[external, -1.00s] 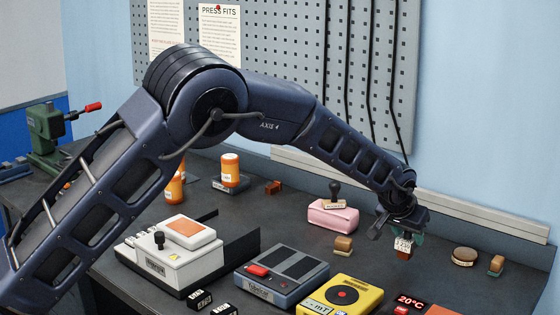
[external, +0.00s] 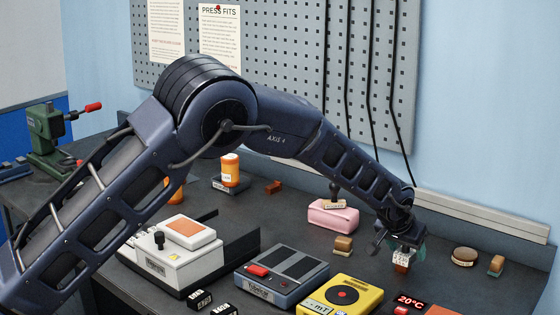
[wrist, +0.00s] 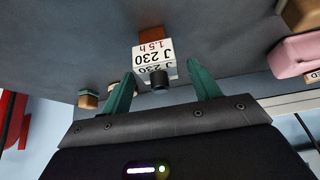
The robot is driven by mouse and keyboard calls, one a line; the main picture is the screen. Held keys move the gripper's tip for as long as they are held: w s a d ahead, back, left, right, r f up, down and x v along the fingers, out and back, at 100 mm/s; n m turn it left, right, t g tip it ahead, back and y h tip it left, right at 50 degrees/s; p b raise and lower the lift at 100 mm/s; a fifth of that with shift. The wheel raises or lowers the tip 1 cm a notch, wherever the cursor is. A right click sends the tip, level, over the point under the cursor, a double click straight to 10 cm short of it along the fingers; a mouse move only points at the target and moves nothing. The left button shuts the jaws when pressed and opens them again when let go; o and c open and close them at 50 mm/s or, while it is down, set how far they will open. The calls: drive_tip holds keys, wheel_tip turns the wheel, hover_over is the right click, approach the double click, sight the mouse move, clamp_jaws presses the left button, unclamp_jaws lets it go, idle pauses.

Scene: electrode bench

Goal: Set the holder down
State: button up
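The holder (external: 401,260) is a small reddish-brown block with a white label, low at the bench top below my gripper.
A yellow meter (external: 346,296) and a 20°C display (external: 410,301) stand in front. A round brown disc (external: 464,257) and another small block (external: 496,264) are to the right.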

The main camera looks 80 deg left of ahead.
drive_tip(key=v, duration=1.2)
drive_tip(key=shift+r, duration=0.2)
drive_tip(key=s+d+r+m+h, duration=0.2)
drive_tip(key=s+d+r, duration=0.85)
drive_tip(key=d, duration=0.25)
drive_tip(key=s+d+r+m+h, duration=0.1)
drive_tip(key=s+d+r+m, duration=0.1)
drive_tip(key=s+d+r, duration=1)
drive_tip(key=s+d+f+m, duration=0.1)
drive_tip(key=s+d, duration=0.5)
drive_tip(key=s, duration=0.4)
drive_tip(key=s+d+f+m+h, duration=0.1)
drive_tip(key=s+d+f+m, duration=0.1)
drive_tip(key=s+d, duration=0.4)
drive_tip(key=s+d+f+m, duration=0.2)
drive_tip(key=s+d, duration=0.4)
drive_tip(key=s, duration=0.9)
drive_tip(key=shift+h, duration=0.3)
